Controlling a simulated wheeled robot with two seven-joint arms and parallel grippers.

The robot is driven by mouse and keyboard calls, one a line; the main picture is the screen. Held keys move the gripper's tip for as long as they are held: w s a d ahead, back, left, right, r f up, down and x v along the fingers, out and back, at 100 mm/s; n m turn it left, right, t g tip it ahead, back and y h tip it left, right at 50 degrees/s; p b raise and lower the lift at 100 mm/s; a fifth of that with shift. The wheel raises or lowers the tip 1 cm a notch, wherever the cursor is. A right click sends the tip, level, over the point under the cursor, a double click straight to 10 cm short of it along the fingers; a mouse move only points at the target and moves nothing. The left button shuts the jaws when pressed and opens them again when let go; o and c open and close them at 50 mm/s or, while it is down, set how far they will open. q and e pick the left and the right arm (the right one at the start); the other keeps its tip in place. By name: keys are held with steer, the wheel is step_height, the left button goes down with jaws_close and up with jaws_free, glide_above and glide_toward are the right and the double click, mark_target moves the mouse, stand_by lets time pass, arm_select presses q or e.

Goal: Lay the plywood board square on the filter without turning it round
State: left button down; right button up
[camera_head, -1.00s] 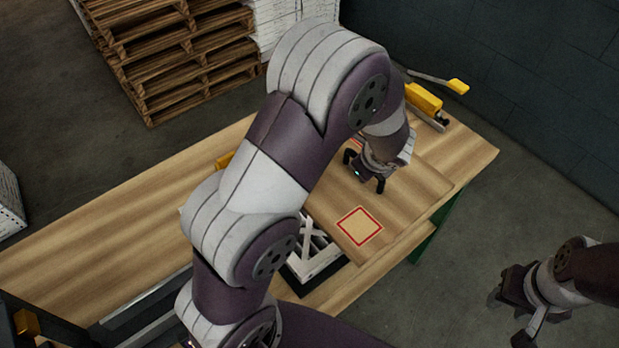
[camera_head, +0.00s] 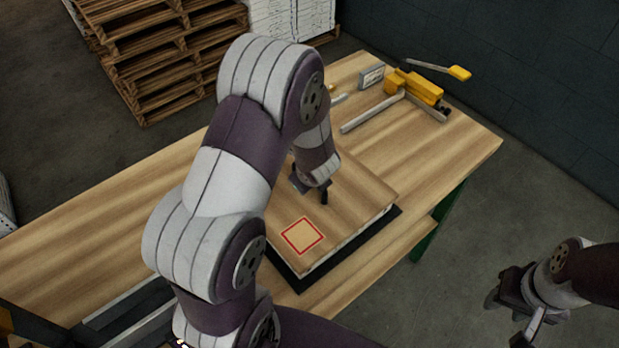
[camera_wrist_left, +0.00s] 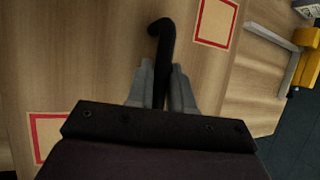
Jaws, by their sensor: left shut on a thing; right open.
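The plywood board (camera_head: 345,213), with a red-outlined square near its front corner, is over the filter (camera_head: 345,244). Only a thin pale strip of the filter's side shows below the board's right front edge. The edges look roughly parallel; I cannot tell whether board and filter touch. My left gripper (camera_head: 312,190) is shut on the board's dark handle, partly hidden by my arm. In the left wrist view the black handle (camera_wrist_left: 162,60) stands between the fingers, and the board (camera_wrist_left: 90,60) shows two red-outlined marks. My right gripper (camera_head: 516,303) is open and empty, right of the table.
A black mat (camera_head: 391,218) shows around the filter on the wooden table (camera_head: 130,205). A yellow-handled clamp tool (camera_head: 415,88) and a small grey box (camera_head: 371,77) are at the back right. The table's left part is clear. Pallets (camera_head: 165,55) stand behind on the floor.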

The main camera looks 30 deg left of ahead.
arm_select(q)
steer(key=c, duration=1)
jaws_free()
steer(key=shift+s, duration=0.1)
steer(key=shift+d+r, duration=0.1)
steer(key=shift+r, duration=0.15)
steer(key=p+v, duration=0.4)
steer(key=v, duration=0.7)
steer(key=s+d+n+g+h, duration=0.1)
steer(key=s+n, duration=0.2)
steer(key=n, duration=0.4)
steer(key=s+d+r+n+g+h, duration=0.1)
steer(key=s+d+n, duration=0.1)
steer(key=n, duration=0.5)
steer(key=s+d+r+n+g+h, duration=0.1)
steer(key=s+n, duration=0.3)
steer(key=n, duration=0.3)
steer(key=shift+d+r+n+g+h, duration=0.1)
steer(key=shift+d+n+g+h, duration=0.2)
steer(key=shift+d, duration=0.1)
